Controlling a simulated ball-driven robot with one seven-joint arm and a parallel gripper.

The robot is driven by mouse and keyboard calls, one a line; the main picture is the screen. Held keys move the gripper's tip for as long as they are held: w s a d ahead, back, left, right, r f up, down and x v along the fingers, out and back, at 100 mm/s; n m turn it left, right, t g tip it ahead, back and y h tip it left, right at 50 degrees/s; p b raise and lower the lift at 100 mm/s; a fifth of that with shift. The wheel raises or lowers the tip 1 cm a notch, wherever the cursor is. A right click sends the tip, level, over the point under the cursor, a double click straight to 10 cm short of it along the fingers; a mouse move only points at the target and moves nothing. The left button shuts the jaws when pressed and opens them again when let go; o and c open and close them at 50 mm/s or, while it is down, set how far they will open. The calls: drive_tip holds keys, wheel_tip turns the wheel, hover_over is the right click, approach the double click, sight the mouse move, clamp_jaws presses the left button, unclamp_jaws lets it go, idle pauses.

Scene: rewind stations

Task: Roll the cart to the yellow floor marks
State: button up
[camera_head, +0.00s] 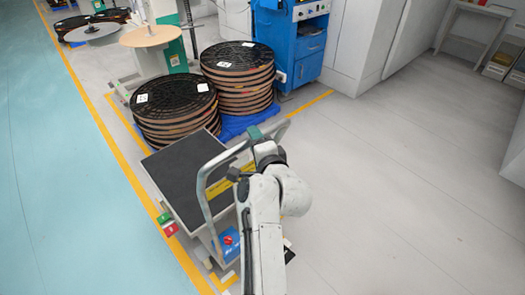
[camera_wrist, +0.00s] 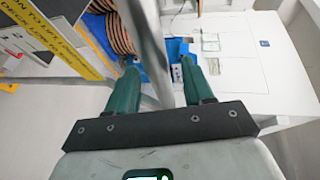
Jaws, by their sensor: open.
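The cart has a dark flat deck (camera_head: 188,172) and a silver push handle (camera_head: 204,185); it stands in the middle of the head view beside a yellow floor line (camera_head: 137,175). My gripper (camera_head: 262,136) is at the top corner of the handle. In the wrist view my gripper (camera_wrist: 160,68) has its green fingers apart, with the handle bar (camera_wrist: 150,45) passing between them. I cannot tell whether either finger touches the bar. Another short yellow floor mark (camera_head: 311,104) shows beyond the cart, right of the stacked reels. My arm hides part of the cart's near right side.
Two stacks of reels (camera_head: 176,112) (camera_head: 238,78) stand close beyond the deck, on blue pallets. A blue cabinet (camera_head: 303,48) stands behind them. Grey floor (camera_head: 400,180) to the right is clear.

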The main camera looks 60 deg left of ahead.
drive_tip(key=v, duration=0.6)
drive_tip(key=shift+d, duration=0.15)
idle(0.4)
drive_tip(key=w+d+f+t+h, duration=0.1)
drive_tip(key=w+d+f+h, duration=0.3)
drive_tip(key=d, duration=0.8)
drive_tip(key=w+d+f+t+h, duration=0.1)
drive_tip(key=w+d+f, duration=0.1)
drive_tip(key=d+f, duration=0.75)
drive_tip(key=w+d+f+t+h, duration=0.1)
drive_tip(key=w+d+f+h, duration=0.15)
drive_tip(key=d, duration=1.25)
drive_tip(key=s+d+f+g+h, duration=0.1)
drive_tip(key=s+d+f+h, duration=0.2)
drive_tip(key=d, duration=0.8)
drive_tip(key=s+d+f+h, duration=0.1)
drive_tip(key=s+d+h, duration=0.25)
drive_tip(key=d, duration=0.65)
drive_tip(key=s+d+g+h, duration=0.2)
drive_tip(key=s+d+g, duration=0.1)
drive_tip(key=s+d, duration=0.9)
drive_tip(key=s+r, duration=0.1)
drive_tip(key=s, duration=0.1)
drive_tip(key=shift+s+d, duration=0.35)
